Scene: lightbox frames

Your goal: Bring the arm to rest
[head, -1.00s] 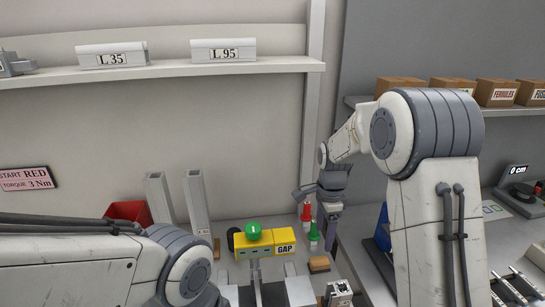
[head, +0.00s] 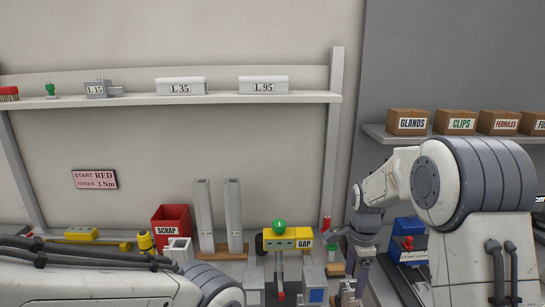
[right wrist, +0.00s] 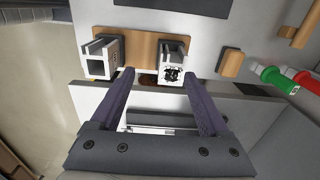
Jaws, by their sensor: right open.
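My right arm stands at the right in the head view. Its gripper (head: 360,272) points down, close to the right of a green-handled tool and a red-handled tool (head: 326,224). In the right wrist view my right gripper (right wrist: 160,78) is open, its two purple fingers apart with nothing gripped. Beyond the fingertips are two square grey tube ends (right wrist: 98,62) on a wooden block (right wrist: 133,45). My left arm crosses the lower left of the head view; its gripper is not in view.
A yellow GAP block (head: 290,243) with a green knob stands at the bench's middle. Left of it are two upright grey channels (head: 234,217) and a red SCRAP bin (head: 171,224). A blue-based device (head: 408,250) sits to the right. Shelves (head: 220,98) run along the back.

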